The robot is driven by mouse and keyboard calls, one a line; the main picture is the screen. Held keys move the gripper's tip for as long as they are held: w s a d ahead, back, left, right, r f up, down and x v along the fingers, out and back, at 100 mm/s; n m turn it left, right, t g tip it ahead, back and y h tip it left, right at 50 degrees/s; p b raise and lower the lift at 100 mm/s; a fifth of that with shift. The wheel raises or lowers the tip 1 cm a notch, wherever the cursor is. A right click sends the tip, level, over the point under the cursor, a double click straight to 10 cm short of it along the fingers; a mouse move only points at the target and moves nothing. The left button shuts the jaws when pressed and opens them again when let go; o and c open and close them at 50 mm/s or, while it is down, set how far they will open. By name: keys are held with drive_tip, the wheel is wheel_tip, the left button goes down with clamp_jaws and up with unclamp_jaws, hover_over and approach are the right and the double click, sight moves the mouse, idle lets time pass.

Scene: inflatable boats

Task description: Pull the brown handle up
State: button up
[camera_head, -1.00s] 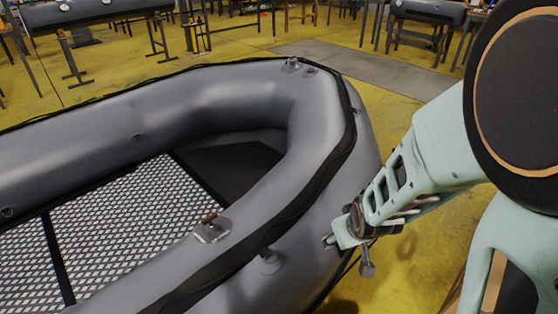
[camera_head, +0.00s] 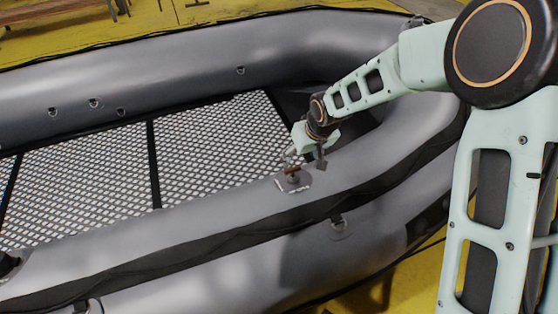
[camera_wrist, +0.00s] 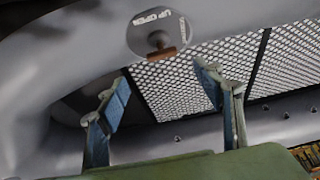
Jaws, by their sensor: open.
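The brown handle (camera_head: 292,172) sits on a round grey patch on top of the boat's near tube. In the wrist view the brown handle (camera_wrist: 162,54) lies on a round plate with "UP" and "OPEN" lettering, ahead of and between my fingers. My gripper (camera_wrist: 163,88) is open and empty, its blue-padded fingers apart on either side. In the head view my gripper (camera_head: 300,152) hangs just behind and above the handle, over the inner side of the tube. I cannot tell the exact gap between them; no contact shows.
The grey inflatable boat (camera_head: 130,85) fills most of the view, with a white-and-black patterned floor (camera_head: 215,150) inside. A small fitting (camera_head: 338,225) sits on the tube's outer side. Yellow floor lies around the boat.

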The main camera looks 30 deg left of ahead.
sight(292, 169)
drive_tip(key=b+x, duration=0.1)
drive_tip(key=x, duration=0.2)
drive_tip(key=b+x, duration=0.1)
drive_tip(key=x, duration=0.3)
drive_tip(key=b+x, duration=0.1)
drive_tip(key=x, duration=0.3)
drive_tip(key=shift+a+r, duration=0.15)
drive_tip(key=shift+a, duration=0.1)
clamp_jaws()
drive_tip(key=shift+w+a+r+p, duration=0.15)
drive_tip(key=shift+r+p, duration=0.25)
drive_tip(key=shift+r, duration=0.4)
drive_tip(key=shift+w+a+r+p, duration=0.1)
drive_tip(key=shift+r+p, duration=0.3)
drive_tip(key=shift+r, duration=0.4)
drive_tip(key=shift+f, duration=0.1)
